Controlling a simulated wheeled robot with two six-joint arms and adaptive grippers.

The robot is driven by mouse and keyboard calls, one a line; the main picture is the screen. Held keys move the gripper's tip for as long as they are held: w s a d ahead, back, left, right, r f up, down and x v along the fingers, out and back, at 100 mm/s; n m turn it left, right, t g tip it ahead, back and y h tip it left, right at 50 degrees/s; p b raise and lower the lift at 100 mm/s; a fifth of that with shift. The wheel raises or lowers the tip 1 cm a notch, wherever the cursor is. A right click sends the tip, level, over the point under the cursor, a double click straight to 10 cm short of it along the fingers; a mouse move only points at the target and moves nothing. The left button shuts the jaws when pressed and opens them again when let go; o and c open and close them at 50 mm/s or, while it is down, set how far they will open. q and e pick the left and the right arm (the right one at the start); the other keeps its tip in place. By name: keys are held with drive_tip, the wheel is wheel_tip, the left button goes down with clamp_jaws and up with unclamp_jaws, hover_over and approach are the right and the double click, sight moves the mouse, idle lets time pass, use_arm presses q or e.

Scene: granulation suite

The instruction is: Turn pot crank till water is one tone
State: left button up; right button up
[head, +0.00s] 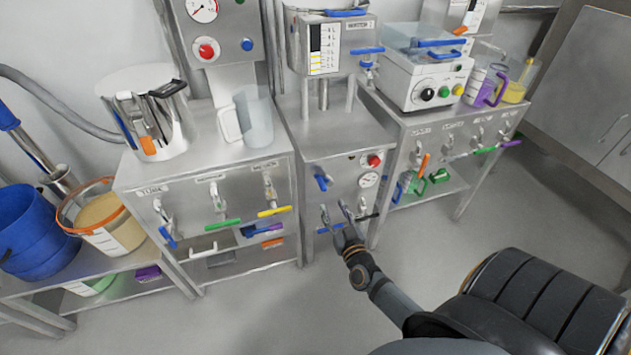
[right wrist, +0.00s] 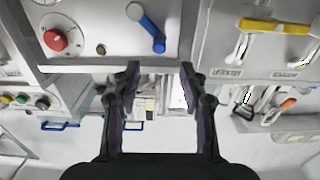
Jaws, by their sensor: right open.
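A steel pot (head: 182,128) stands on top of the left cabinet in the head view. A dark handle-like part (head: 167,88) sits at its upper right rim; I cannot tell if it is the crank. Grey, black and orange parts at its front hide some of it. The water inside does not show. My right gripper (head: 336,213) is open and empty in front of the middle cabinet's lower front, well right of and below the pot. Its two spread fingers also show in the right wrist view (right wrist: 160,75). My left gripper is not in view.
A clear jug (head: 256,118) stands right of the pot. Valve levers, such as a green one (head: 223,224) and a yellow one (head: 274,211), jut from the cabinet fronts. A blue bucket (head: 35,225) and an orange-rimmed bucket (head: 103,221) stand at left. The floor in front is clear.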

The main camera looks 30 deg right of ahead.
sight(325, 190)
drive_tip(key=b+x, duration=0.2)
drive_tip(key=x, duration=0.7)
drive_tip(key=shift+w+d+f, duration=0.1)
drive_tip(key=shift+w+d, duration=0.1)
drive_tip(key=shift+w, duration=0.05)
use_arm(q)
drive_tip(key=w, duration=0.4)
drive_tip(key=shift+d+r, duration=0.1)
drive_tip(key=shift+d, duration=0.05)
use_arm(e)
drive_tip(key=shift+w+d, duration=0.1)
drive_tip(key=shift+w, duration=0.3)
clamp_jaws()
